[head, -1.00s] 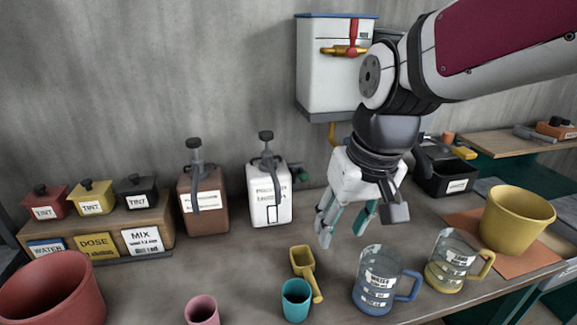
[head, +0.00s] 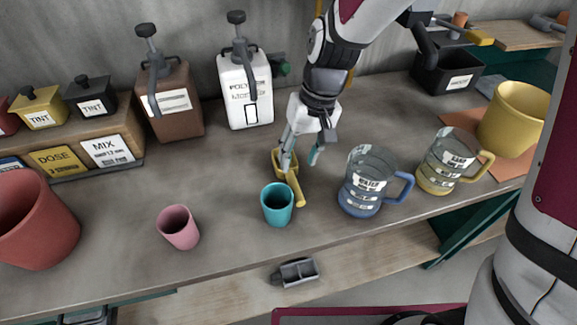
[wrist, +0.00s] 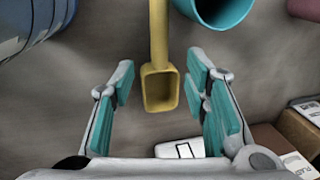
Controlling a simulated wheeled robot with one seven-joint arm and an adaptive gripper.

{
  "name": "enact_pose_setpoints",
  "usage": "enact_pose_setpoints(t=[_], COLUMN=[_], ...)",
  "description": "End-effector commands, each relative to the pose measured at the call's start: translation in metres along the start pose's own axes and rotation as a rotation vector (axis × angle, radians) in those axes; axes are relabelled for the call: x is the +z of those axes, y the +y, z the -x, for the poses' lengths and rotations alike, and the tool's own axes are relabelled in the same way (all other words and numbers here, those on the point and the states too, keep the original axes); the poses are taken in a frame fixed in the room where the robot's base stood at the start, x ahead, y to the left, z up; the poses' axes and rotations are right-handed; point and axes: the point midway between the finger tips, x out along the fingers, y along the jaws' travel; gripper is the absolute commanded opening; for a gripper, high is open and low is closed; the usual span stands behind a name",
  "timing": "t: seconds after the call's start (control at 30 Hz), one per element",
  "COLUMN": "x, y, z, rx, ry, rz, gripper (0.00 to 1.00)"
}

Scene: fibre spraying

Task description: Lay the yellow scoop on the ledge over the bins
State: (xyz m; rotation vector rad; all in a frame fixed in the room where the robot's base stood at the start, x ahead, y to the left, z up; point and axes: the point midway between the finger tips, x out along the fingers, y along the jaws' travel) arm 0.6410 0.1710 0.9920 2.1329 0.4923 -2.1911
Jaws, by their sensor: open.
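The yellow scoop (head: 289,170) lies on the grey bench, its square cup toward the wall and its handle toward the bench's front edge. In the wrist view the scoop's cup (wrist: 160,88) sits centred between my fingers, with the handle running up the picture. My gripper (head: 302,150) is over the scoop's cup, pointing down. My gripper also shows in the wrist view (wrist: 162,95), its teal-padded fingers wide apart, one on each side of the cup and apart from it. I cannot make out the ledge over the bins with certainty.
A teal cup (head: 277,205) stands close beside the scoop's handle. A blue-handled jug (head: 362,184) stands right of it, then a yellow-handled jug (head: 445,165). A pink cup (head: 178,228) stands left. White (head: 245,92) and brown (head: 173,103) pump bottles stand behind. A grey holder (head: 297,271) is below the bench edge.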

Motion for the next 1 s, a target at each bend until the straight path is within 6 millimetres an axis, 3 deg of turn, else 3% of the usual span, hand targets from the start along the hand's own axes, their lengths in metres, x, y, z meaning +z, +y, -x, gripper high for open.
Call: enact_pose_setpoints(t=[0.27,0.6,0.9,1.0], x=[0.002,0.007,0.007,0.007], y=[0.0,0.001,0.002,0.002], z=[-0.021,-0.064,-0.069,-0.068], rx=[0.0,0.0,0.0,0.0], ry=[-0.001,-0.001,0.002,0.002], rz=[0.0,0.0,0.0,0.0], gripper=[0.42,0.42,0.42,0.19])
